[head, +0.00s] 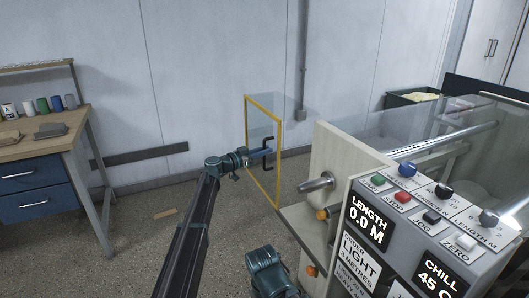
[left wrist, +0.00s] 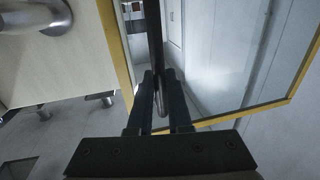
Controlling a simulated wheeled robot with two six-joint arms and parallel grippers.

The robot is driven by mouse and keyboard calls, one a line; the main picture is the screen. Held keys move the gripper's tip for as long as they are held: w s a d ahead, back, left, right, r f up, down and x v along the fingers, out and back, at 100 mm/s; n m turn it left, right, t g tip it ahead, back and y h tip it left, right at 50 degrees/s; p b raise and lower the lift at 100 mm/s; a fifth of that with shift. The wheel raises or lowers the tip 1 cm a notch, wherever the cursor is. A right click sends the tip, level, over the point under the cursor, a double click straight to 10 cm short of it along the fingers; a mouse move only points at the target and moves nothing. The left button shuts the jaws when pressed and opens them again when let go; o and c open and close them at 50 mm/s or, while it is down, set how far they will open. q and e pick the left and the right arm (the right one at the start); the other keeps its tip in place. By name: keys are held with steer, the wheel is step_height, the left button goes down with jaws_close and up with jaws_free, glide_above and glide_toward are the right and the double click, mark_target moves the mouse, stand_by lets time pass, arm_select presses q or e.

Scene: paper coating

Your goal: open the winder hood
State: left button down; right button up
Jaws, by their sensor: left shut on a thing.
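The winder hood (head: 263,119) is a clear panel in a yellow frame. In the head view it stands upright and swung out at the left end of the machine. Its black handle (head: 270,168) is on the side facing right. My left gripper (head: 262,154) is shut on this handle. In the left wrist view both fingers (left wrist: 160,92) close around the dark handle bar (left wrist: 152,35), with the hood's yellow frame (left wrist: 240,113) behind. My right gripper does not show; a teal part of my own arm is at the bottom of the head view.
The machine's pale end plate (head: 345,150) with a metal shaft (head: 316,183) stands right of the hood. A control box (head: 410,215) with buttons is in front. A workbench (head: 45,135) is on the left. The floor between bench and machine is mostly clear.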

arm_select(q)
steer(key=c, duration=0.8)
jaws_free()
steer(key=shift+c, duration=0.2)
steer(key=shift+s+a, duration=0.1)
steer(key=v, duration=1.3)
steer(key=shift+s+a, duration=0.15)
steer(key=shift+a, duration=0.1)
steer(key=shift+f, duration=0.1)
